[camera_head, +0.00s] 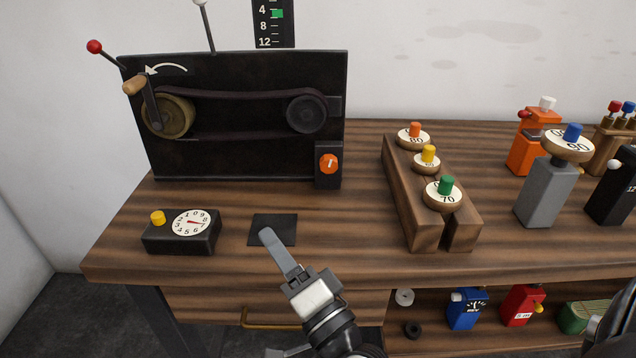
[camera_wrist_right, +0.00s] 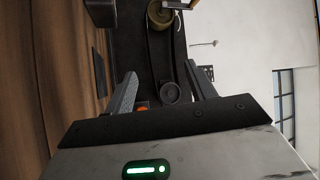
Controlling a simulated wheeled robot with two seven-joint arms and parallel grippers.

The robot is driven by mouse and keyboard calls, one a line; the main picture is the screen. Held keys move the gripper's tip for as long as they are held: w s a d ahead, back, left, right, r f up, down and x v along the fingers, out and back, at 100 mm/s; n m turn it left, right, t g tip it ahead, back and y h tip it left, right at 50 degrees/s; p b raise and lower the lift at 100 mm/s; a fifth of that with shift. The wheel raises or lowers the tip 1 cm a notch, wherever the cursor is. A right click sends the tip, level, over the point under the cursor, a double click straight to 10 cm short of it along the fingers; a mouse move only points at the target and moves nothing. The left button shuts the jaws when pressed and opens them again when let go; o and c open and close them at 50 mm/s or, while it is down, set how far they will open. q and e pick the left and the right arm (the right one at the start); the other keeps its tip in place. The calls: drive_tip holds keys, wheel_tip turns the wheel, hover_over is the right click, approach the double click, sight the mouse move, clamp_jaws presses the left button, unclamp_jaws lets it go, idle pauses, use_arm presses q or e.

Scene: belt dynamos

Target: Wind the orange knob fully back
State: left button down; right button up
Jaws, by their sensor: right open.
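The orange knob (camera_head: 329,163) has a white mark and sits on a black block at the lower right of the black belt panel (camera_head: 240,70). In the right wrist view the knob (camera_wrist_right: 142,107) shows partly, beside the inner side of the left-hand finger. My right gripper (camera_head: 266,293) is open and empty in front of the table's front edge, left of and nearer than the knob, not touching it. Both its fingers (camera_wrist_right: 160,70) show spread in the wrist view. My left gripper is not in view.
A wooden crank handle (camera_head: 135,85) and a red-tipped lever (camera_head: 95,47) stick out at the panel's left. A black dial box (camera_head: 182,232) and dark pad (camera_head: 272,229) lie in front. A wooden rack (camera_head: 410,205) with numbered knobs stands to the right.

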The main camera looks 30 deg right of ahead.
sight(329, 166)
drive_tip(key=d+m+g+h+b, duration=0.1)
drive_tip(key=d+m+h, duration=0.2)
drive_tip(key=m, duration=0.6)
drive_tip(key=w+d+m+g+h+b, duration=0.1)
drive_tip(key=d+m+h, duration=0.3)
drive_tip(key=m, duration=0.6)
drive_tip(key=w+d+m+g+h+b, duration=0.1)
drive_tip(key=d+m+g+h+b, duration=0.2)
drive_tip(key=m, duration=0.6)
drive_tip(key=shift+d+r+m+h, duration=0.25)
drive_tip(key=shift+m+h, duration=0.15)
drive_tip(key=shift+h, duration=0.6)
drive_tip(key=shift+f+g, duration=0.15)
drive_tip(key=shift+g, duration=0.15)
drive_tip(key=shift+w+d+m+y, duration=0.1)
drive_tip(key=shift+w+m+y, duration=0.2)
drive_tip(key=x, duration=1.4)
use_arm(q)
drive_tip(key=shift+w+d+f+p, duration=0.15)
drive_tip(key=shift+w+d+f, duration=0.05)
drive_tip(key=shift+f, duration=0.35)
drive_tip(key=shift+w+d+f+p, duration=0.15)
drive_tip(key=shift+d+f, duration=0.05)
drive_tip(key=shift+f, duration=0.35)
use_arm(e)
drive_tip(key=shift+w+d, duration=0.4)
drive_tip(key=shift+w, duration=0.05)
